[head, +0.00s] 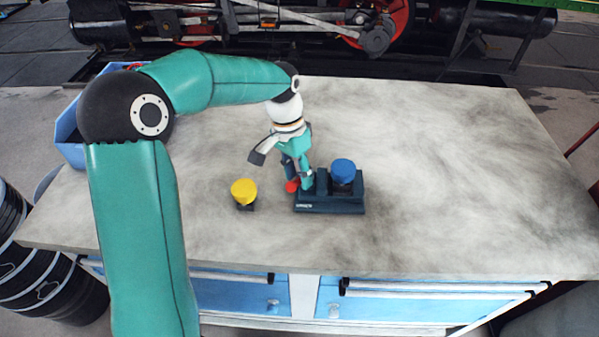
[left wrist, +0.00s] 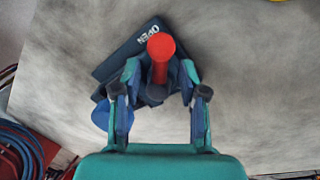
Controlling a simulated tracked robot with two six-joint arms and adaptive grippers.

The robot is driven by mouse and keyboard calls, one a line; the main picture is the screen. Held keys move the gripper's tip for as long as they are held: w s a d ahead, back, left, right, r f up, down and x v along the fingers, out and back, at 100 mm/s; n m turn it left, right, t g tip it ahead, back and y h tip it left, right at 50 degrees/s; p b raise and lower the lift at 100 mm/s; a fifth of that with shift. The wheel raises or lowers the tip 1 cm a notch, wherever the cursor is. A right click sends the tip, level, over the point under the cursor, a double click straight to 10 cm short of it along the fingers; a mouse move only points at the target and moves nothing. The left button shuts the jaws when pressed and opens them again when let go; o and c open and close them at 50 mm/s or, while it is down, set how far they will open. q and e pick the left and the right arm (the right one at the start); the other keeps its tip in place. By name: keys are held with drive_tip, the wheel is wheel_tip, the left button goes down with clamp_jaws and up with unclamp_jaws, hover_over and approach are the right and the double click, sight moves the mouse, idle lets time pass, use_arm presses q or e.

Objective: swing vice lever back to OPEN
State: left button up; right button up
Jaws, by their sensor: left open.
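The vice is a dark blue block (head: 330,206) on the table, with pale lettering on its front edge. In the left wrist view its body (left wrist: 118,60) carries the word OPEN near the lever. The lever's red knob (head: 292,186) shows at the block's left end; in the left wrist view the red lever end (left wrist: 160,47) points up toward the camera. My left gripper (head: 297,176) is pointed down over the lever. Its fingers (left wrist: 160,80) are open on either side of the lever; contact cannot be told. My right gripper is not in view.
A blue round-topped piece (head: 343,170) stands on the vice. A yellow-topped piece (head: 244,191) stands to its left. A blue bin (head: 66,136) sits at the table's left edge, behind my arm. The table (head: 460,170) is clear to the right.

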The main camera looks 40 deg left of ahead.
use_arm(q)
wheel_tip(320, 180, up, 12)
drive_tip(key=a, duration=0.2)
drive_tip(key=shift+w+a+f, duration=0.15)
drive_tip(key=shift+w, duration=0.05)
idle(0.6)
